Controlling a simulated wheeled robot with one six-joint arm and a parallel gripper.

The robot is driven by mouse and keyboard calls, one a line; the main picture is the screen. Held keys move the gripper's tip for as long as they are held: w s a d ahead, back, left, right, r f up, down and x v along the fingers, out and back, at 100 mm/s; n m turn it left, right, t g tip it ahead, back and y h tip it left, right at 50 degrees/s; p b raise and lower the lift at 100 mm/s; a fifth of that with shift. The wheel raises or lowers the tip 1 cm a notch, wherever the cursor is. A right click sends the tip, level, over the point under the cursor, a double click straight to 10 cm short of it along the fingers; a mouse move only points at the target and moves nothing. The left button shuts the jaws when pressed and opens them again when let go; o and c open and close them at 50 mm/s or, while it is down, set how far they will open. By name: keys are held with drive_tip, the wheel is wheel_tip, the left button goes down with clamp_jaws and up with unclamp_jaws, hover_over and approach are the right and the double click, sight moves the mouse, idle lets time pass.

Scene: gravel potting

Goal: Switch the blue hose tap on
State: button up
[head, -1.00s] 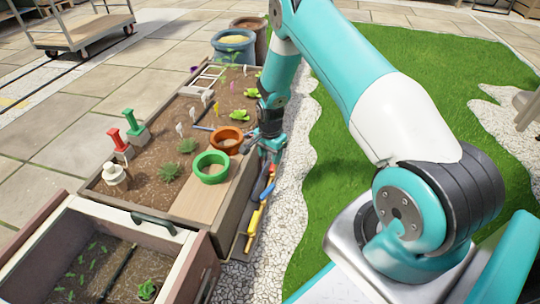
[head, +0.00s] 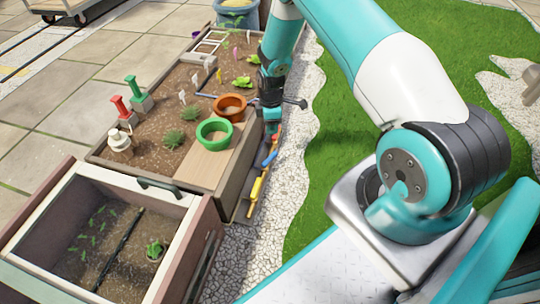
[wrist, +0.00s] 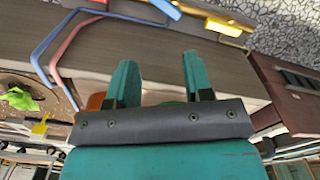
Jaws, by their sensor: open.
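My gripper (head: 272,126) hangs at the right edge of the planter, beside the orange pot. In the wrist view its two teal fingers (wrist: 160,72) are apart with nothing between them. A blue handle (head: 270,157) lies between a red and a yellow one along the planter's right side, below my gripper; it shows at the top of the wrist view (wrist: 165,8). A bent blue pipe (wrist: 62,30) runs beside a pink one at the left of the wrist view. I cannot tell which blue part, if any, is the hose tap, or its setting.
The planter holds an orange pot (head: 230,107), a green pot (head: 214,133), plants and red and green stamp-like tools (head: 135,88). A yellow handle (head: 257,190) lies along its side. An open box (head: 60,225) stands in front. Gravel and grass (head: 350,190) lie to the right.

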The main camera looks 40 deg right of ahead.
drive_tip(key=n, duration=0.5)
drive_tip(key=n+b, duration=0.4)
drive_tip(key=b, duration=0.5)
approach(271, 157)
wheel_tip(271, 157, down, 9)
drive_tip(key=shift+a+f, duration=0.1)
drive_tip(key=shift+c, duration=0.2)
